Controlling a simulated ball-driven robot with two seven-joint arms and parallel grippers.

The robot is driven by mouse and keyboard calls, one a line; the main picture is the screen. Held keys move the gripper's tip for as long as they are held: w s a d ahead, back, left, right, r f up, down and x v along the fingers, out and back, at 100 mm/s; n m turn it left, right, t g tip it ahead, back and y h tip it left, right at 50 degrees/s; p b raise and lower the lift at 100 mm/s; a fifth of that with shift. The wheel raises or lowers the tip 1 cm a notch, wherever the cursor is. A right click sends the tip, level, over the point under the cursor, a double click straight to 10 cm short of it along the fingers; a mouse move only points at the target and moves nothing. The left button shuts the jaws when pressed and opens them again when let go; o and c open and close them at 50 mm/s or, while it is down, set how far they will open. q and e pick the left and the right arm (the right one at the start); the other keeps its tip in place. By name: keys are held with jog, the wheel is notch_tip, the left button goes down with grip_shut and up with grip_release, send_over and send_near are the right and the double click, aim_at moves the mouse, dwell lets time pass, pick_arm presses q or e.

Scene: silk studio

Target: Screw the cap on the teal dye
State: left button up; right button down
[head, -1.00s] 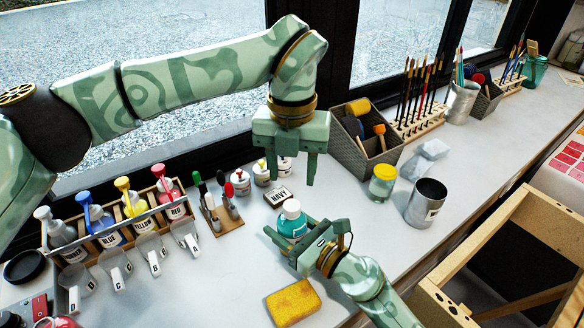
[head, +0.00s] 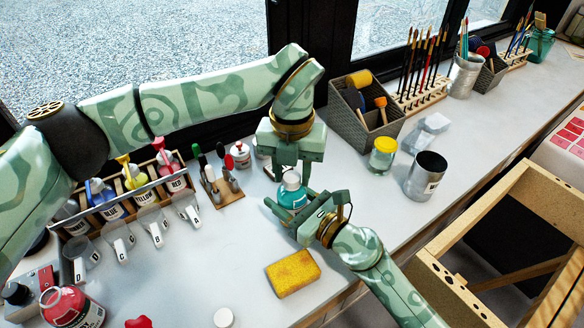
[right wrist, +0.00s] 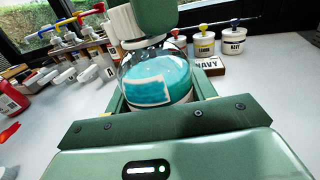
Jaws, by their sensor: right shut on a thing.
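The teal dye bottle (head: 292,199) stands upright on the table with a white ridged cap (head: 291,181) at its top. My right gripper (head: 288,208) is shut around the bottle's body. In the right wrist view, the teal bottle (right wrist: 158,80) sits between its jaws below the white cap (right wrist: 124,28). My left gripper (head: 292,172) points down from above, with its fingers apart on either side of the cap. One of its fingers partly hides the cap in the right wrist view. I cannot tell how tightly the cap sits.
The NAVY block (right wrist: 208,64) and small white pots (right wrist: 204,44) are behind the bottle. A pen holder (head: 226,192) stands to the left, a yellow sponge (head: 293,272) in front. A white disc (head: 223,317) lies near the front.

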pick_arm(q)
jog(key=c, duration=0.6)
jog(key=shift+c, duration=0.2)
jog(key=o, duration=1.2)
jog(key=shift+c, duration=0.2)
notch_tip(320, 180, up, 12)
pick_arm(e)
jog(key=shift+c, duration=2.1)
grip_release()
